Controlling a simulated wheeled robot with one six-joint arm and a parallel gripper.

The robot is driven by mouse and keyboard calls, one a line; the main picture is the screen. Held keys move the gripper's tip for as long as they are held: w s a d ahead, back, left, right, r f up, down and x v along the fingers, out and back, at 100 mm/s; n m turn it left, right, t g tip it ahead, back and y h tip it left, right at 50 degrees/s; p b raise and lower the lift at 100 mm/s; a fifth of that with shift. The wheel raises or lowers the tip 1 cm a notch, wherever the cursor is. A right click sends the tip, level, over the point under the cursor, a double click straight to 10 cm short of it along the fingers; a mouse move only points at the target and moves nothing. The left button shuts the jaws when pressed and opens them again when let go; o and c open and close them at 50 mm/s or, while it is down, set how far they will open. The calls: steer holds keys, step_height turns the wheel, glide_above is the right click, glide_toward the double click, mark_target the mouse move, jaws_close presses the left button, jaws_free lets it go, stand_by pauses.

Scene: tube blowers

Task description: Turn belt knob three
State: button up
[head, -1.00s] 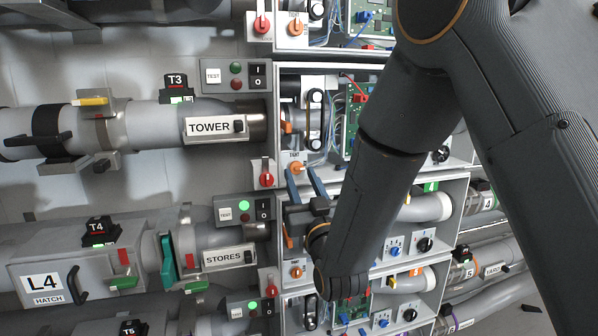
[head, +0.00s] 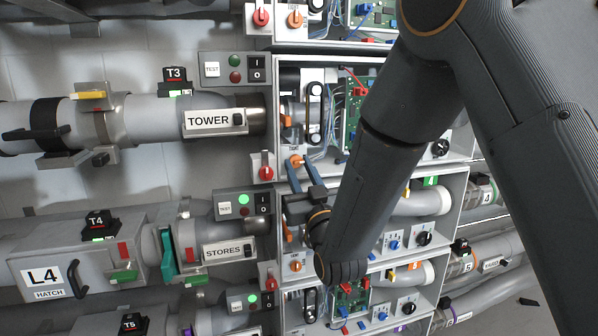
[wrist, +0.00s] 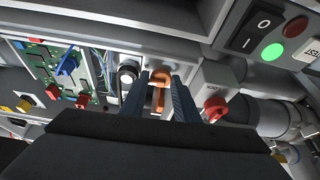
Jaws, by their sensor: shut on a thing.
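The orange belt knob (head: 296,161) sits on the grey panel under the TOWER unit marked T3. My gripper (head: 297,168) reaches it from below right, with its blue fingers on either side of the knob. In the wrist view, the orange knob (wrist: 160,98) stands between the two fingers (wrist: 160,95), which are shut on it. The knob's label is partly hidden by the fingers.
A red switch (head: 265,167) is just left of the knob; it also shows in the wrist view (wrist: 214,109). Another orange knob (head: 296,265) is lower down. Open circuit-board boxes (head: 354,115) lie to the right. The STORES tube (head: 225,250) runs at left.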

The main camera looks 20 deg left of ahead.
steer(key=n+g+y+b, duration=0.1)
steer(key=n+b, duration=0.1)
steer(key=n, duration=0.1)
steer(key=n+g+y+b, duration=0.1)
steer(key=n+b, duration=0.1)
steer(key=n, duration=0.2)
steer(key=shift+w+d+y, duration=0.15)
steer(key=shift+d+y, duration=0.05)
steer(key=shift+y, duration=0.1)
steer(key=n+g+b, duration=0.1)
steer(key=n, duration=0.2)
steer(key=n+g+b, duration=0.1)
steer(key=n+g, duration=0.1)
steer(key=shift+d+r+n+y+b, duration=0.15)
steer(key=shift+n+y+b, duration=0.2)
steer(key=shift+n+y, duration=0.05)
steer(key=n+g+b, duration=0.2)
steer(key=n, duration=0.3)
steer(key=shift+r, duration=0.2)
steer(key=shift+r+n+g+h+b, duration=0.1)
steer(key=shift+n+g+h+b, duration=0.3)
steer(key=shift+n, duration=0.55)
steer(key=shift+r+n+g+h+b, duration=0.15)
steer(key=shift+n+b, duration=0.3)
steer(key=shift+n, duration=0.5)
steer(key=shift+f, duration=0.1)
steer(key=o, duration=0.8)
